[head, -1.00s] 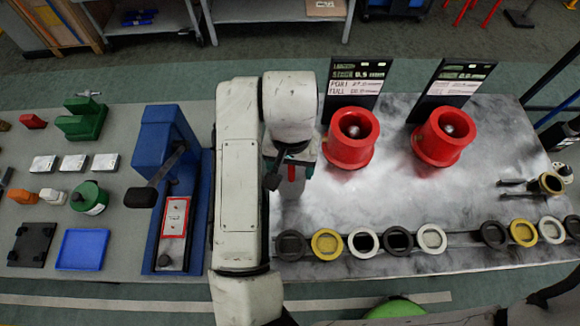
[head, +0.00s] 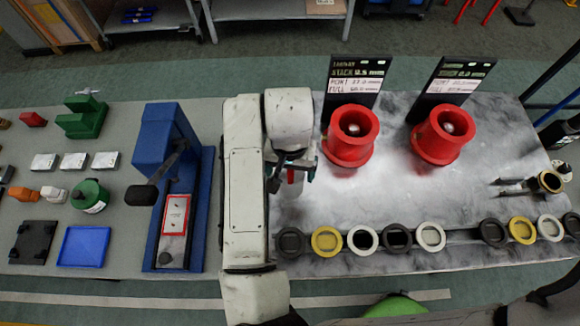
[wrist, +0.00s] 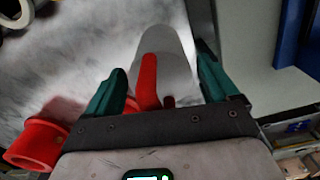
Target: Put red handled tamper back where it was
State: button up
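The tamper's red handle (wrist: 148,82) shows between the two green fingers of my gripper (wrist: 160,85) in the wrist view. A light grey rounded shape (wrist: 172,48), seemingly the tamper's body, lies behind the handle. The fingers are spread, with a visible gap between each of them and the handle. In the head view my gripper (head: 292,178) is over the left end of the pale speckled worktop (head: 440,195), and a bit of the red handle (head: 291,176) shows between the fingers. The tamper's base is mostly hidden there by my arm.
Two red funnels (head: 351,137) (head: 441,137) stand to the right, before black sign boards (head: 353,83). A row of rings (head: 327,241) lines the front edge. A blue press (head: 165,150) stands left of my arm. The middle of the pale worktop is clear.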

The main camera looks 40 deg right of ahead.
jog(key=shift+o, duration=0.7)
jog(key=shift+r, duration=0.1)
jog(key=shift+r, duration=0.2)
notch_tip(320, 180, up, 12)
jog(key=shift+f, duration=0.1)
